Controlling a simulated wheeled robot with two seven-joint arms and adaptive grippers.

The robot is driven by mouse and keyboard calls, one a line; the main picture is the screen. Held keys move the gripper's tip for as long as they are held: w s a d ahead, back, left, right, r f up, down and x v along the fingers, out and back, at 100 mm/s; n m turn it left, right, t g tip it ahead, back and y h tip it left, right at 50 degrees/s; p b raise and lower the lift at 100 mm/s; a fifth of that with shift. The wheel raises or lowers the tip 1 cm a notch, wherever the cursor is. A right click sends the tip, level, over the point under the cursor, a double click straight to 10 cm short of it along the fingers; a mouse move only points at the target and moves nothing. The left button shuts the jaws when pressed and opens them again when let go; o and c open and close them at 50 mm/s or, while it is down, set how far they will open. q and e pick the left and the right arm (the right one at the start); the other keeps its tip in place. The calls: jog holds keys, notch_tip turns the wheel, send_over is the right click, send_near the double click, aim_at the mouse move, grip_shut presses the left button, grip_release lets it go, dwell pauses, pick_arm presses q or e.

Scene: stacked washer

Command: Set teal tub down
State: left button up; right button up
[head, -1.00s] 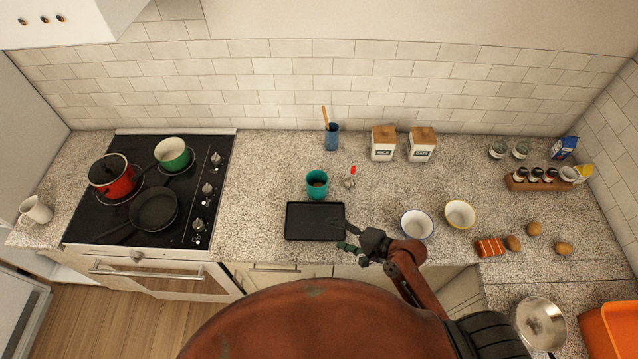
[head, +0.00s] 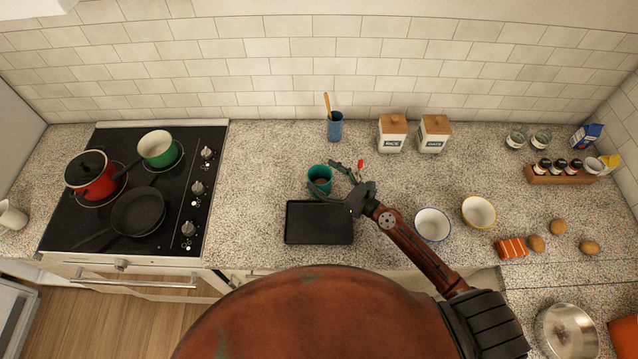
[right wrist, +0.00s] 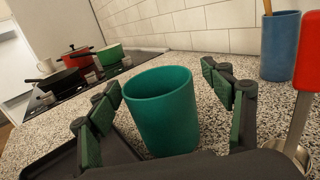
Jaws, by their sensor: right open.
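The teal tub (head: 320,174) stands upright on the speckled counter, just behind the black tray (head: 318,234). My right gripper (head: 326,180) reaches in from the right with one finger on the near side of the tub and one on the far right. In the right wrist view the tub (right wrist: 163,110) stands between the two spread fingers (right wrist: 165,105), with a gap visible on the right side. Whether the left finger touches it is hard to tell. The tub's base is partly hidden by the gripper. My left gripper is not in view.
A red-handled utensil (right wrist: 306,60) stands close on the right of the gripper. A blue utensil cup (head: 335,127) is behind the tub. Two bowls (head: 432,225) (head: 479,212) are to the right. The stove (head: 140,195) with pots is at the left.

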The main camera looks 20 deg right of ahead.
aim_at(311, 169)
jog(key=p+x, duration=0.1)
jog(key=x, duration=0.4)
jog(key=shift+a+f, duration=0.15)
jog(key=shift+a, duration=0.1)
jog(key=shift+w+a, duration=0.3)
jog(key=shift+w, duration=0.1)
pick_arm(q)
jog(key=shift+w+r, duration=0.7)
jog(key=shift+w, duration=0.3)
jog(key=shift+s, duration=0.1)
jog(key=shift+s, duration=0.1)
pick_arm(e)
jog(key=shift+c, duration=0.6)
jog(key=shift+c, duration=0.8)
jog(key=c, duration=1.6)
jog(key=shift+c, duration=0.3)
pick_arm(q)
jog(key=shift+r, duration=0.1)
pick_arm(e)
grip_shut()
